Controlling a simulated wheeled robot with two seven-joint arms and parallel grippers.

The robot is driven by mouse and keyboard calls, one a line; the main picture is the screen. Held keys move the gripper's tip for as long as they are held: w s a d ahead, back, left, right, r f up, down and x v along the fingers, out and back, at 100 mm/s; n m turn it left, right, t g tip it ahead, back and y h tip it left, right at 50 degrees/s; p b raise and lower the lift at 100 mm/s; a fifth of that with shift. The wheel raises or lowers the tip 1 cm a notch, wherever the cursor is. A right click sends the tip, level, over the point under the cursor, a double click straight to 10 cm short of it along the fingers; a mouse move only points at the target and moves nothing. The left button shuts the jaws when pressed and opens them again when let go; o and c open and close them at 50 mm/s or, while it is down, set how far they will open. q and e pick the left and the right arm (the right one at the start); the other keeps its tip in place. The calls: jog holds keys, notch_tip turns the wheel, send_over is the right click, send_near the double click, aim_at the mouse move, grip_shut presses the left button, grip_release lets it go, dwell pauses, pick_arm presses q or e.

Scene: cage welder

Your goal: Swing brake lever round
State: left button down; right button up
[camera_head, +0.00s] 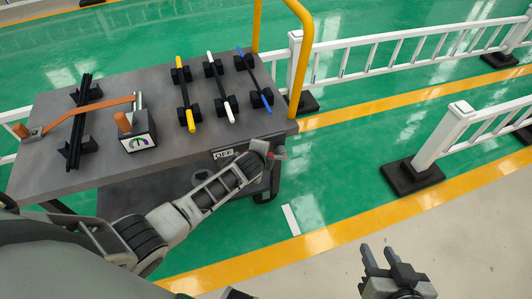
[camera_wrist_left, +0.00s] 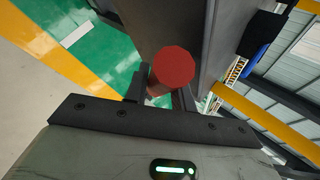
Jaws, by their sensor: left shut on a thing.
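The brake lever's red round knob (camera_wrist_left: 172,68) sits between the two dark fingers of my left gripper (camera_wrist_left: 160,92) in the left wrist view. The fingers are shut on it. In the head view my left gripper (camera_head: 268,152) is at the cart's near right corner, just below the tabletop edge. Only a bit of red (camera_head: 281,153) shows beside it, and the rest of the lever is hidden. A small sign plate (camera_head: 223,154) with lettering is on the cart's front edge. My right gripper (camera_head: 388,262) is open and empty over the pale floor at lower right.
White fences (camera_head: 440,135) stand right; the floor between is clear.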

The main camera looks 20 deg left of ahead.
pick_arm(q)
jog(key=shift+r, duration=0.1)
pick_arm(e)
jog(key=shift+w, duration=0.1)
pick_arm(q)
jog(key=c, duration=1.5)
grip_release()
jog(key=shift+o, duration=0.2)
